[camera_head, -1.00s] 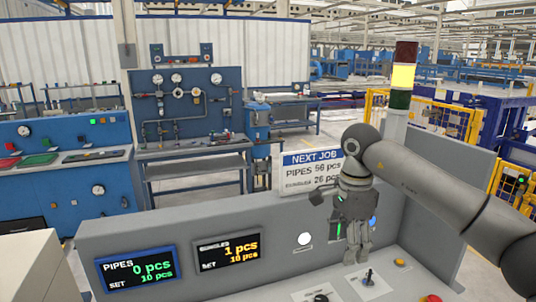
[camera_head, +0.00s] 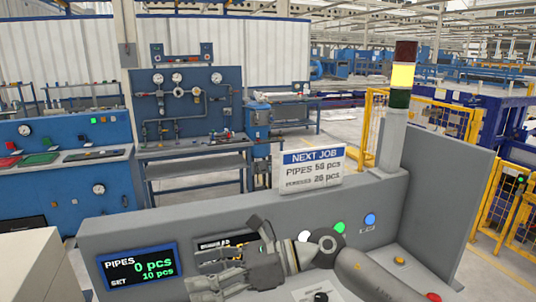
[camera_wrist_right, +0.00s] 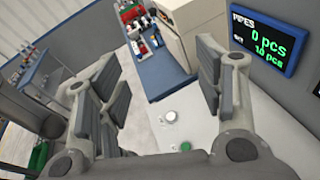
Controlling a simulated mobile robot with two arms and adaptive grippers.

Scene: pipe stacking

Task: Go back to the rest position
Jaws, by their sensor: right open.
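My right gripper (camera_head: 205,283) is open and empty in the head view, low in front of the grey console (camera_head: 120,235), with its fingers pointing left. It partly covers the second counter display (camera_head: 208,244). In the right wrist view the two padded fingers of my right gripper (camera_wrist_right: 158,82) stand wide apart with nothing between them. The pipes display (camera_head: 138,267) reads 0 pcs, set 10 pcs; it also shows at the upper right of the wrist view (camera_wrist_right: 265,38). My left gripper is in neither view.
A NEXT JOB sign (camera_head: 312,168) stands on the console's top edge, beside a signal tower (camera_head: 401,78) lit yellow. White, green and blue buttons (camera_head: 340,227) are close to my right arm. A joystick knob (camera_head: 321,298) and a red button (camera_head: 433,297) lie on the console's lower surface.

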